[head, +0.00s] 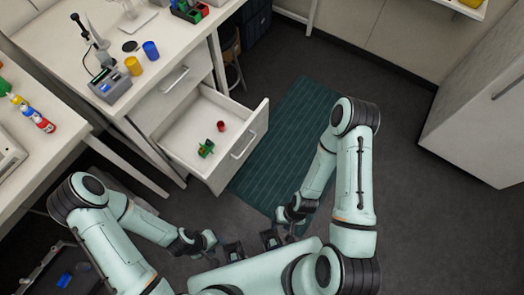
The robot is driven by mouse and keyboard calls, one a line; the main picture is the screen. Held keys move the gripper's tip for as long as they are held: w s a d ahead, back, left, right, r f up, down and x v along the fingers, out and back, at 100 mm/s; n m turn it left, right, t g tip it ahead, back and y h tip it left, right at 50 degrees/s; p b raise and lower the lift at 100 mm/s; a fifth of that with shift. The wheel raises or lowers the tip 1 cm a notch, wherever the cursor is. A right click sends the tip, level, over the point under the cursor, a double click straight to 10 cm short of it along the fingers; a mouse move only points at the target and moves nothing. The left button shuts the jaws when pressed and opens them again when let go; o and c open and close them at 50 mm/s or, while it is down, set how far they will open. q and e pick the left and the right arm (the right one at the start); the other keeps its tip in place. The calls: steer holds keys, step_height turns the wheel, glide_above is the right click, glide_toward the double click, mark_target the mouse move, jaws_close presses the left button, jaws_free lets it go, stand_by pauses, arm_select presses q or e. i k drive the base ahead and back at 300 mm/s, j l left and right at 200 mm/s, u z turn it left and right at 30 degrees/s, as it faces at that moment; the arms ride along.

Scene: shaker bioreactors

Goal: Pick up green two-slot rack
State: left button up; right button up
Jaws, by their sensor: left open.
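A small green rack (206,148) lies inside the open drawer, toward its front; its slots are too small to make out. My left gripper (210,241) is open, in front of the drawer and below it in the picture, apart from the rack. My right gripper (283,216) is to the right of my left one, beyond the drawer's front corner and apart from the rack. Its fingers are too small and dark to show whether it is open or shut.
A small red item (221,126) lies in the drawer (178,133) near the rack. The bench (60,42) above holds a grey device (109,86), a yellow cup (133,66) and a blue cup (151,50). A green mat (285,130) covers floor right of the drawer.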

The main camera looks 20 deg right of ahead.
mark_target(208, 150)
steer(key=z, duration=0.2)
steer(key=u, duration=0.5)
steer(key=k+j, duration=0.15)
steer(key=j, duration=0.3)
steer(key=k+j+u, duration=0.1)
steer(key=j, duration=0.35)
steer(key=k+j+u, duration=0.1)
steer(key=j, duration=0.35)
steer(key=k+j, duration=0.2)
steer(key=j, duration=0.25)
steer(key=i+l, duration=0.75)
steer(key=i+u, duration=0.05)
steer(key=i, duration=0.05)
